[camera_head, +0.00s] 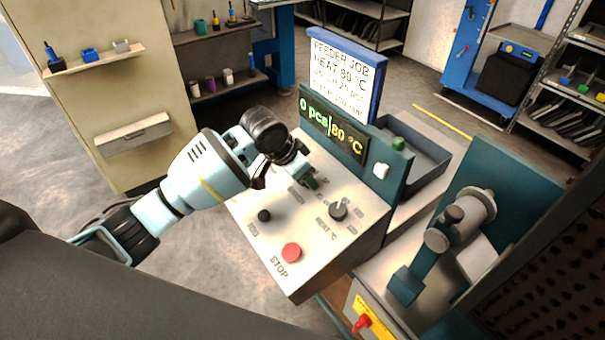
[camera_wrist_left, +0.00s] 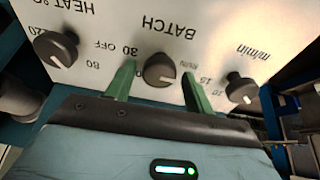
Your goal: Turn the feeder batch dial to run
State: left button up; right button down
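The batch dial (camera_wrist_left: 159,70) is a black knob under the upside-down label BATCH in the left wrist view, with OFF printed to its left and RUN to its right. A faint pale mark shows on its lower part; I cannot tell its setting surely. My left gripper (camera_wrist_left: 157,80) is open, its two green fingers on either side of the dial with a small gap each side. In the head view my left gripper (camera_head: 310,183) is over the panel's upper part and hides the batch dial. The display (camera_head: 333,125) reads 0 pcs and 80 °C. My right gripper is not in view.
On the panel (camera_head: 320,255), the heat dial (camera_head: 338,210), another black dial (camera_head: 264,215) and the red STOP button (camera_head: 291,252) stand near the gripper. A FEEDER JOB sign (camera_head: 343,75) is behind the display. A dark tray (camera_head: 425,150) and machinery (camera_head: 460,220) stand to the right.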

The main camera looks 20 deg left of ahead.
pick_arm(q)
jog(key=shift+o, duration=0.3)
jog(key=v, duration=0.7)
jog(key=shift+a+r, duration=0.15)
jog(key=shift+r, duration=0.2)
jog(key=shift+s, duration=0.15)
